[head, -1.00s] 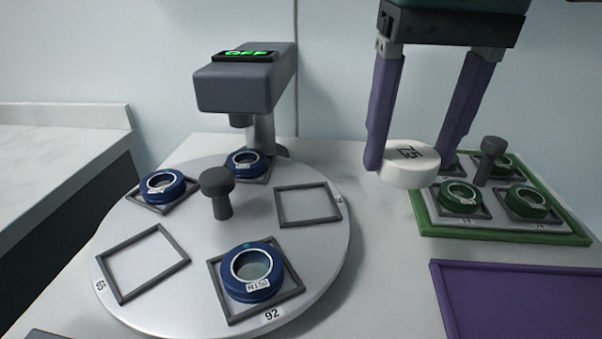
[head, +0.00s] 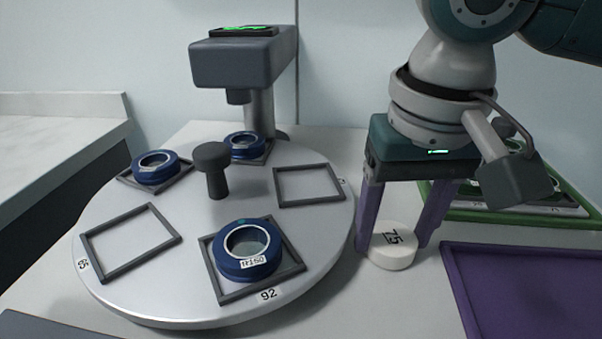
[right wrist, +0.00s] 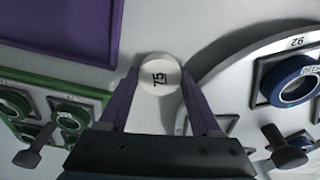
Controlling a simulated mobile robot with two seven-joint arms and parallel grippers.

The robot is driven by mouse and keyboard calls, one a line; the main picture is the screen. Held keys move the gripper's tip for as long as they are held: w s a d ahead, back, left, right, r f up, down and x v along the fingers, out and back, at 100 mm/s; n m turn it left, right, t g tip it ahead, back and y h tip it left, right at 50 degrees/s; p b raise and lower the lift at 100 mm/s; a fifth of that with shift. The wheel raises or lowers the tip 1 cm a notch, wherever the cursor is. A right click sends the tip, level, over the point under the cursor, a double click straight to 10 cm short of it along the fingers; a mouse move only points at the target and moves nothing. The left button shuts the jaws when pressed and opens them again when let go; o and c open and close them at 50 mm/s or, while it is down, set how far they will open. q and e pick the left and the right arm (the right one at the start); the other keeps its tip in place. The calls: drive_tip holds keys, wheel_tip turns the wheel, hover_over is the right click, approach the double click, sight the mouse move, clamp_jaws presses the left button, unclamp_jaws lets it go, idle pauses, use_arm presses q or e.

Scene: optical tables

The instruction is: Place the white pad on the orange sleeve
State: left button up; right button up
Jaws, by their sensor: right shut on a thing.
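The white pad (head: 396,238), a round disc marked 75, is between the purple fingers of my right gripper (head: 393,247). The gripper is shut on it, one finger on each side. The pad is low over the grey table, between the turntable and the purple tray; I cannot tell whether it touches the table. The right wrist view shows the pad (right wrist: 158,82) between the fingertips of the right gripper (right wrist: 159,76). No orange sleeve is visible in either view. My left gripper is not in view.
The turntable (head: 150,285) carries blue rings in square frames, two empty frames and a dark knob (head: 213,165). A grey device (head: 243,62) stands behind it. The purple tray (head: 530,295) is at front right. A green-edged tray (head: 470,216) is partly hidden behind my right arm.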

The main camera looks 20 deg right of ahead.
drive_tip(key=shift+f, duration=0.1)
drive_tip(key=o, duration=1.1)
drive_tip(key=shift+c, duration=0.2)
